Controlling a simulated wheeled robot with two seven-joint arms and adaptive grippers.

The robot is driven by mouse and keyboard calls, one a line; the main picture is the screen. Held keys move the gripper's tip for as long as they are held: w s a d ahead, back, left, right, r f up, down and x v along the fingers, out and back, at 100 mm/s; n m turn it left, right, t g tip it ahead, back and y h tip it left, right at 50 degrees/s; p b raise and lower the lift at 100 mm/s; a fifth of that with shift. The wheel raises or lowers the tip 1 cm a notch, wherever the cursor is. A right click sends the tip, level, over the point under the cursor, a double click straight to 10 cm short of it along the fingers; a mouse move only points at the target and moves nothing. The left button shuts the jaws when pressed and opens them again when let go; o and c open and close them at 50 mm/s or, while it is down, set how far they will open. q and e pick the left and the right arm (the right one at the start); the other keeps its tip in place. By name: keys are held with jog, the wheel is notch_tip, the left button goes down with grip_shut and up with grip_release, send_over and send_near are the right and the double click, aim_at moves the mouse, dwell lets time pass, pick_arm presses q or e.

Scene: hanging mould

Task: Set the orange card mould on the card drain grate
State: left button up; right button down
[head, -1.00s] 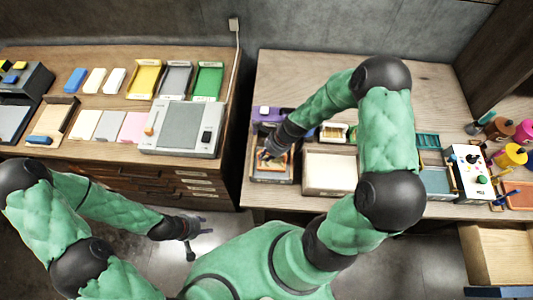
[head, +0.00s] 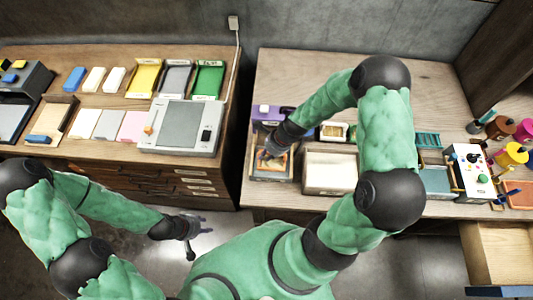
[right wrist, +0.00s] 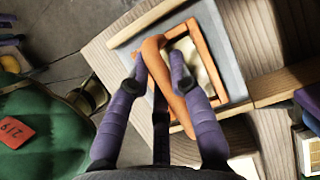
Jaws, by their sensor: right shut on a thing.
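The orange card mould (right wrist: 207,62) is a flat orange frame with a pale inside and a raised orange bar. It sits at the grey tray (right wrist: 228,50) near the left end of the right bench, and shows partly in the head view (head: 284,168). My right gripper (right wrist: 162,62) is shut on the orange bar, one purple finger on each side. In the head view my right gripper (head: 272,150) hides part of the mould. I cannot tell whether the mould touches what is below it. My left gripper (head: 192,224) is open and empty, low in front of the left cabinet. A teal slatted rack (head: 428,140) lies farther right; I cannot tell whether it is the card drain grate.
A pale box (head: 330,172) stands just right of the mould. A purple object (head: 266,112) lies behind it. A white control box (head: 470,170) and several coloured bottles are at the right. An open drawer (head: 497,250) juts out. The bench's back part is clear.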

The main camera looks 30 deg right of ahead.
jog(key=c, duration=1)
grip_release()
jog(key=shift+c, duration=0.2)
jog(key=shift+r, duration=0.1)
jog(key=v, duration=1.2)
